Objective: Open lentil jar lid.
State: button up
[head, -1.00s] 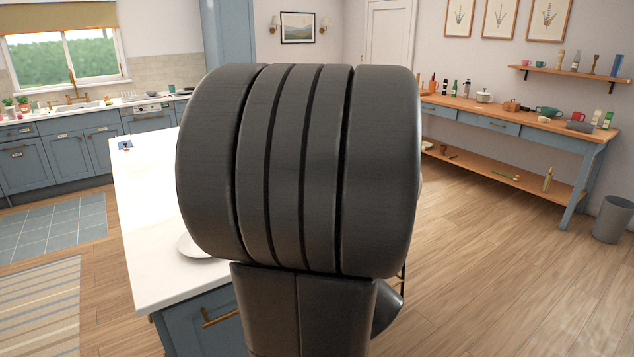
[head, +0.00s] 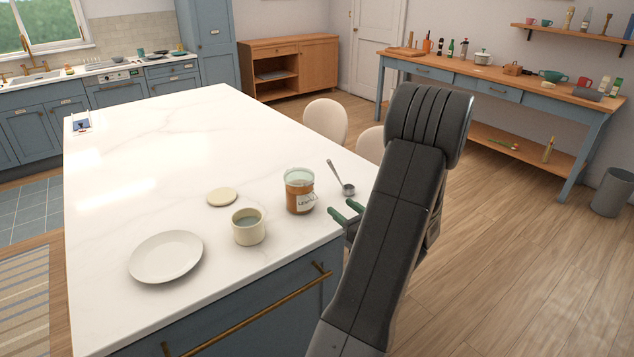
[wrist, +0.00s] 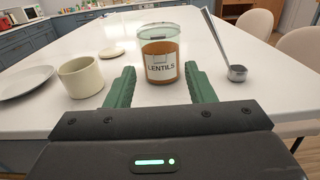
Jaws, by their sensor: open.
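The lentil jar (head: 299,195) is upright near the counter's front right edge. It is clear, with orange-brown contents and a white label reading LENTILS in the wrist view (wrist: 161,66). Its top looks pale green and glassy; I cannot tell whether a lid sits on it. My gripper (head: 346,210) is just right of the jar in the head view, apart from it. In the wrist view its green fingers are spread and empty, with the jar ahead between them. A flat cream disc (head: 222,197) lies left of the jar; I cannot tell whether it is a lid.
A cream mug (head: 249,228) stands left of the jar, and a white plate (head: 166,256) lies further left. A metal scoop (head: 342,179) lies behind and right of the jar. The white counter (head: 160,130) is mostly clear behind. Two chairs (head: 325,119) stand along its right side.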

aim_at(311, 184)
jog(key=p+x, duration=0.3)
jog(key=x, duration=1)
jog(key=shift+a+p, duration=0.25)
jog(key=shift+p, duration=0.15)
grip_shut()
